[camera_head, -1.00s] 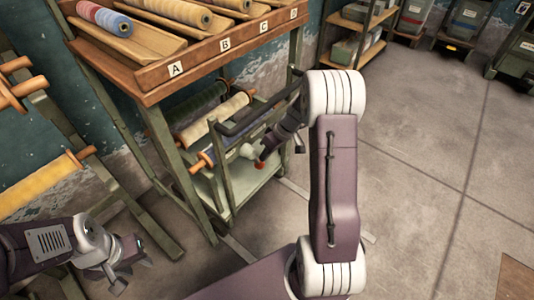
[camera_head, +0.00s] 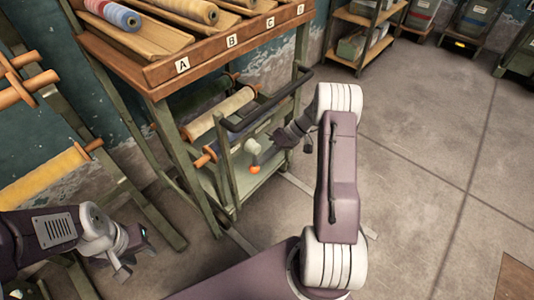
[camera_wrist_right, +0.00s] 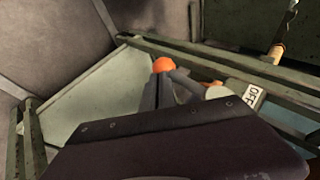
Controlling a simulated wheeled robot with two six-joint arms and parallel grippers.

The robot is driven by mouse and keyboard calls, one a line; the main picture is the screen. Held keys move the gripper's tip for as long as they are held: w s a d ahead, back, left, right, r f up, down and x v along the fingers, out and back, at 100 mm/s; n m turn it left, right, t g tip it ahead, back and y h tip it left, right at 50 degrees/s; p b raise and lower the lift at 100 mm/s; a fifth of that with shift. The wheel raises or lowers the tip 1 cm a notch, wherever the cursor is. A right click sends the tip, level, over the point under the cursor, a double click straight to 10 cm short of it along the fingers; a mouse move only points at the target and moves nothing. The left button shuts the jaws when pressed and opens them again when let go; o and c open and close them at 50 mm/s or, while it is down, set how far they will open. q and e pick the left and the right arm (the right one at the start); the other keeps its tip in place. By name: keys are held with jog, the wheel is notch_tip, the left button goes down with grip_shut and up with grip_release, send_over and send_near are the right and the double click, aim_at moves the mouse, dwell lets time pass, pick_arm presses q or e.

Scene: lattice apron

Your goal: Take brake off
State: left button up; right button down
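The brake appears to be a lever with an orange knob (camera_head: 254,169) and a pale arm (camera_head: 253,148), on the green wheeled cart under the wooden rack. The orange knob also shows in the right wrist view (camera_wrist_right: 163,64), just beyond my right fingers. A white OFF label (camera_wrist_right: 251,96) is right of it on a green rail. My right gripper (camera_head: 278,140) is up and right of the knob, apart from it in the head view. Its fingers (camera_wrist_right: 166,92) look parted and empty. My left gripper (camera_head: 135,252) hangs at lower left, far from the cart; its fingers are unclear.
The cart's dark handle bar (camera_head: 270,103) runs close above my right gripper. The wooden rack (camera_head: 215,60), labelled A to D, holds spools above. Yarn rollers (camera_head: 220,112) lie on the cart. A frame with a yellow roller (camera_head: 45,180) stands left.

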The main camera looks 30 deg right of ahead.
pick_arm(q)
jog(key=shift+s+a+r+p, duration=0.1)
jog(key=shift+a+r+p, duration=0.1)
jog(key=shift+r+p, duration=0.2)
pick_arm(e)
jog(key=shift+s+a+f+y, duration=0.15)
jog(key=shift+s+a+y, duration=0.05)
jog(key=shift+a+y, duration=0.25)
jog(key=shift+s+a+f+y, duration=0.1)
jog(key=shift+s+a+y, duration=0.1)
jog(key=shift+a+y, duration=0.2)
jog(key=shift+a+f, duration=0.1)
jog(key=shift+a, duration=0.05)
